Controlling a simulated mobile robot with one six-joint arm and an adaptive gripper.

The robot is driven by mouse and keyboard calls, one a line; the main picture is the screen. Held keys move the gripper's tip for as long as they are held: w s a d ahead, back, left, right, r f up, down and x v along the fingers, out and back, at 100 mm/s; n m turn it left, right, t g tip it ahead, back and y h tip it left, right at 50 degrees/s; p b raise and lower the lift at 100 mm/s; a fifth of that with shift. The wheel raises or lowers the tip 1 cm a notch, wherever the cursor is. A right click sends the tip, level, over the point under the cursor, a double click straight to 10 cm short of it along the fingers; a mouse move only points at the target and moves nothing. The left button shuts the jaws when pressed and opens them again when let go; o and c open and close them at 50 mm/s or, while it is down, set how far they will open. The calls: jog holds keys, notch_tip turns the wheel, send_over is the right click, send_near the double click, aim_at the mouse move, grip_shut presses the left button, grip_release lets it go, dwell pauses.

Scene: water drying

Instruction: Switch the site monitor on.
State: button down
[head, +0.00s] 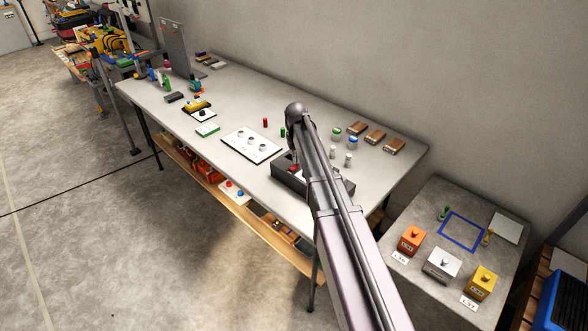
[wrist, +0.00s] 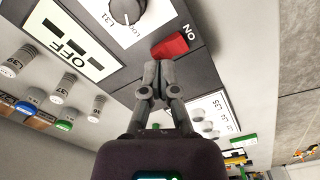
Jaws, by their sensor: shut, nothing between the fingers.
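The site monitor is a dark grey box (head: 286,178) on the long table, partly hidden behind my arm in the head view. In the wrist view its grey top (wrist: 200,72) carries a white panel reading OFF with dark bars (wrist: 66,42), a black knob (wrist: 126,10) on a white plate, and a red rocker switch (wrist: 172,46) beside the word ON. My gripper (wrist: 158,70) is shut and empty. Its fingertips are right beside the red switch, over the box's top; I cannot tell whether they touch it. The gripper itself is not clear in the head view.
A white board with round pieces (head: 250,145) lies left of the box. Small red and green cylinders, white-labelled jars (head: 348,159) and brown blocks (head: 374,136) stand nearby. A smaller table with orange (head: 411,239), white and yellow boxes is at right.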

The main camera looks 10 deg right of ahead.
jog(key=shift+f+b, duration=0.6)
jog(key=shift+f, duration=0.05)
dwell(0.3)
jog(key=shift+r+p, duration=3.55)
jog(key=s+m, duration=0.1)
jog(key=s, duration=2.8)
